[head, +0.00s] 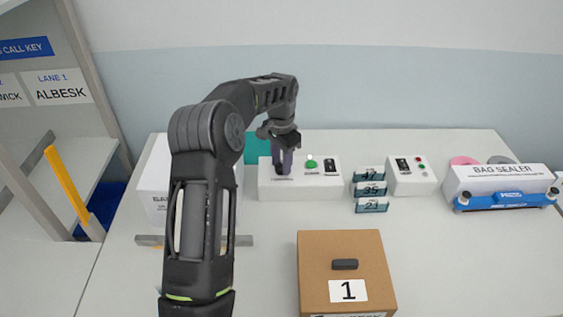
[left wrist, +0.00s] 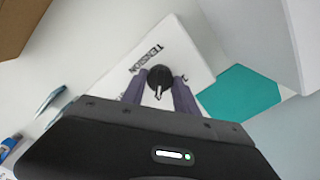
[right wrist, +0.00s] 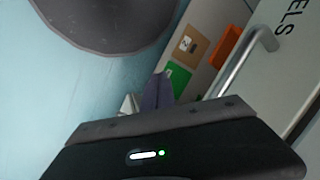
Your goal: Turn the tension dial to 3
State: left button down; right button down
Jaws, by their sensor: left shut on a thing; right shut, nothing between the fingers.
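The tension dial (left wrist: 160,77) is a round black knob with a light pointer mark, on a white box lettered TENSION (left wrist: 148,58). In the head view the white box (head: 312,188) stands at the back of the table, and my gripper largely hides the dial. My left gripper (head: 283,163) reaches down to the box's left end. In the left wrist view its two purple-grey fingers (left wrist: 158,92) are shut on the dial, one on each side. I cannot read any scale numbers. My right gripper (right wrist: 157,93) is shut and empty, and shows only in the right wrist view.
The box also carries a green button (head: 311,163). Number cards (head: 370,190) stand to its right, then a white button box (head: 412,177) and the bag sealer (head: 505,188). A cardboard box marked 1 (head: 315,268) is in front. A white box (head: 155,180) stands left.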

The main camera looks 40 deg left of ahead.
aim_at(281, 164)
pick_arm(q)
jog(key=c, duration=0.9)
grip_release()
jog(key=shift+c, duration=0.2)
jog(key=shift+r, duration=0.1)
notch_tip(281, 164, up, 8)
jog(key=shift+f+b, duration=0.2)
jog(key=shift+b, duration=0.35)
jog(key=shift+d, duration=0.1)
